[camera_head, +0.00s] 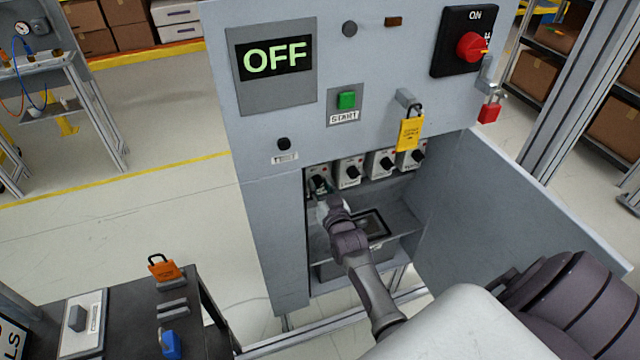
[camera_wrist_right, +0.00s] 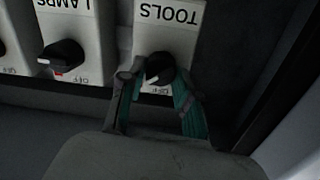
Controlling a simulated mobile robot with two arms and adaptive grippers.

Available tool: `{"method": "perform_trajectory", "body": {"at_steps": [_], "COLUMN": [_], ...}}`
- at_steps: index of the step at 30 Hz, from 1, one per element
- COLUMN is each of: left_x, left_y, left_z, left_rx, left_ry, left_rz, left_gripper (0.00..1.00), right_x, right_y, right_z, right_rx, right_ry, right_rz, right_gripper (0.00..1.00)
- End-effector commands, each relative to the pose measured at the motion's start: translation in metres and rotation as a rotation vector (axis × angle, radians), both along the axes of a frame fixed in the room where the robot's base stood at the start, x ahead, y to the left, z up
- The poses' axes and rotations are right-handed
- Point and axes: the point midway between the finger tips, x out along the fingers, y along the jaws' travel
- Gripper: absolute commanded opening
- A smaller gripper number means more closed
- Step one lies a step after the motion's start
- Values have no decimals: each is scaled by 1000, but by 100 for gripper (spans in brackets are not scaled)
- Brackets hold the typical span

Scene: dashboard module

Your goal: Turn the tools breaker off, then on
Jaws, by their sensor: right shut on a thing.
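The tools breaker (camera_head: 318,182) is the leftmost of several small breaker boxes in the open cabinet bay. In the right wrist view its TOOLS label appears upside down, and its round black knob (camera_wrist_right: 160,66) has a pale mark at its lower left. An OFF label shows partly below the knob. My right gripper (camera_head: 324,203) reaches in from below and is shut on this knob, with one finger on each side in the wrist view (camera_wrist_right: 157,84). The knob's exact setting is hard to tell. My left gripper is not in view.
The lamps breaker (camera_wrist_right: 62,55) sits beside it. The cabinet door (camera_head: 515,215) stands open at the right. Above are an OFF display (camera_head: 275,85), a green start button (camera_head: 347,99), a yellow padlock (camera_head: 409,134) and a red rotary switch (camera_head: 470,47). A dark table (camera_head: 135,320) stands lower left.

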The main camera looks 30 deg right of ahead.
Motion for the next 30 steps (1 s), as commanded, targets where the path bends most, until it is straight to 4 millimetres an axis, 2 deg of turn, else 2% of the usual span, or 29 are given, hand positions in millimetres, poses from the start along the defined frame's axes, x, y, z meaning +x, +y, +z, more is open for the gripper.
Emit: {"method": "perform_trajectory", "body": {"at_steps": [15,30], "left_x": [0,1], "left_y": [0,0], "left_z": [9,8], "left_rx": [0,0], "left_ry": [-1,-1], "left_rz": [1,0], "left_gripper": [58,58], "right_x": [-1,-1], "right_y": [-2,-3], "right_z": [-1,-1], "right_rx": [437,621], "right_ry": [-104,-148], "right_rz": [0,0], "right_gripper": [0,0]}}
